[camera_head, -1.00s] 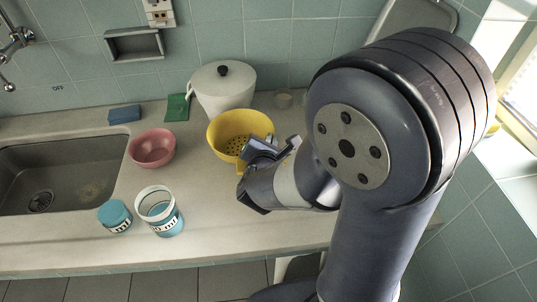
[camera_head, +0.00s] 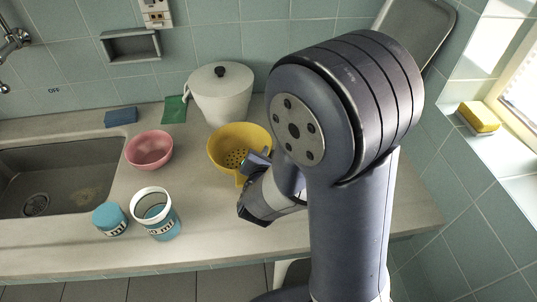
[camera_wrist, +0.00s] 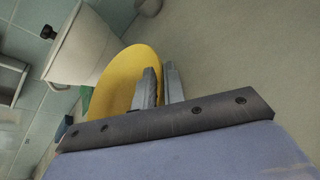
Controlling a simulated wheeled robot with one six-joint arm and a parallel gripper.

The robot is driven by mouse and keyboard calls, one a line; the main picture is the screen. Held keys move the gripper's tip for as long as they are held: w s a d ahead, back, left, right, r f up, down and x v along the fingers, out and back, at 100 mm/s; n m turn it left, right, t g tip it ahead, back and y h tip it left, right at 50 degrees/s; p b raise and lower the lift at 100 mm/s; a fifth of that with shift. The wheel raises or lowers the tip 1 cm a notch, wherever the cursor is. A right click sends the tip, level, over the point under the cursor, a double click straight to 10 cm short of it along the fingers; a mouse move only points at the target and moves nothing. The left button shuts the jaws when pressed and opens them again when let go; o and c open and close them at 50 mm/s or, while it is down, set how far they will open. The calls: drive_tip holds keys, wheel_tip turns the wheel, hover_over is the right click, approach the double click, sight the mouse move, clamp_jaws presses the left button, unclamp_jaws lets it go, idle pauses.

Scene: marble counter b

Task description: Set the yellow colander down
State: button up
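The yellow colander (camera_head: 226,137) is at the middle of the counter, in front of the white pot, with its open side up and holes showing in its base. My gripper (camera_head: 256,162) is at its near right side, and its fingers are close together at the rim. In the wrist view, the colander (camera_wrist: 128,72) lies against the left finger, with the other finger of my gripper (camera_wrist: 161,80) just outside it. The colander's underside is hidden, so I cannot tell whether it touches the counter (camera_head: 205,225).
A white lidded pot (camera_head: 221,98) stands close behind the colander. A pink bowl (camera_head: 149,150) is to the left, beside the sink (camera_head: 60,180). The counter right of my gripper is clear.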

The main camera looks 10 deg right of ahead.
drive_tip(key=shift+o, duration=1.3)
